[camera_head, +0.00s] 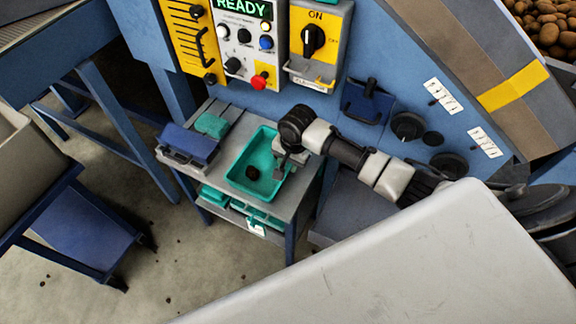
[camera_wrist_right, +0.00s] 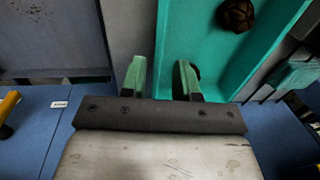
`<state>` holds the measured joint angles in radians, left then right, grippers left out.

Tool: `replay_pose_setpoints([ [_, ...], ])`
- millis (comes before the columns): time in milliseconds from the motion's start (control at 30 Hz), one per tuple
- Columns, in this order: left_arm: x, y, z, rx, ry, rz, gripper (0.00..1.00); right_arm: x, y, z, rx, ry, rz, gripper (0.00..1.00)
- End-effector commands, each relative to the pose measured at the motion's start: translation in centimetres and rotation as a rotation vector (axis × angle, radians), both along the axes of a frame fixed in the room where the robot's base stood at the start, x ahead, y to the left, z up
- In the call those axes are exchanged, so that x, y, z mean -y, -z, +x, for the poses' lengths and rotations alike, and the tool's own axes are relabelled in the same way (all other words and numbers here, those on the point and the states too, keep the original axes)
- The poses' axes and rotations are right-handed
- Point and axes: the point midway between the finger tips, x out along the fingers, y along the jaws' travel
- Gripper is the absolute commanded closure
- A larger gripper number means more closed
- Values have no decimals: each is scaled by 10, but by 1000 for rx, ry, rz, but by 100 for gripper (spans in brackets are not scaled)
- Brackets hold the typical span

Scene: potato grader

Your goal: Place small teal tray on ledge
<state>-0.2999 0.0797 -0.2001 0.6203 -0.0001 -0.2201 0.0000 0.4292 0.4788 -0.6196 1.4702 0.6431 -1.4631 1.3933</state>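A teal tray (camera_head: 240,175) lies on the grey top of a small stand (camera_head: 300,195), with one dark, round, potato-like lump (camera_head: 253,173) in it. The tray (camera_wrist_right: 215,50) and the lump (camera_wrist_right: 236,15) also show in the right wrist view. My right gripper (camera_head: 285,168) is at the tray's right side in the head view. In the right wrist view its fingers (camera_wrist_right: 162,82) are apart, one over the tray's inside and one outside, with the tray's edge between them. I see no clear contact. My left gripper is not in view. I cannot tell which surface is the ledge.
A blue box (camera_head: 188,143) and a smaller teal piece (camera_head: 211,125) lie on the stand's left end. More teal trays (camera_head: 258,216) sit on its lower shelf. A blue machine panel with knobs (camera_head: 408,126) rises behind. Open floor (camera_head: 190,262) lies front left.

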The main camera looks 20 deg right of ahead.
Motion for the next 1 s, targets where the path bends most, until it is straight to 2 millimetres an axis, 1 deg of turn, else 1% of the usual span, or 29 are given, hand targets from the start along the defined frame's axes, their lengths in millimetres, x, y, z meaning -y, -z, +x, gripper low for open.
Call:
replay_pose_setpoints([
  [33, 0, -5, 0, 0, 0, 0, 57, 1, -15, -1, 3, -2, 1, 70],
  [200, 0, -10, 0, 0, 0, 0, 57, 4, -49, -4, 4, -1, 0, 70],
  [300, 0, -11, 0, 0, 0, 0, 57, 4, -64, -6, 2, -1, 0, 70],
  [400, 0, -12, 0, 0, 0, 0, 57, 5, -74, -7, 1, -1, 1, 70],
  [533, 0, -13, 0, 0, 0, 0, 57, 6, -79, -7, 1, -1, 1, 70],
  [1000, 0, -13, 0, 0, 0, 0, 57, 6, -79, -8, 0, 0, 0, 70],
])
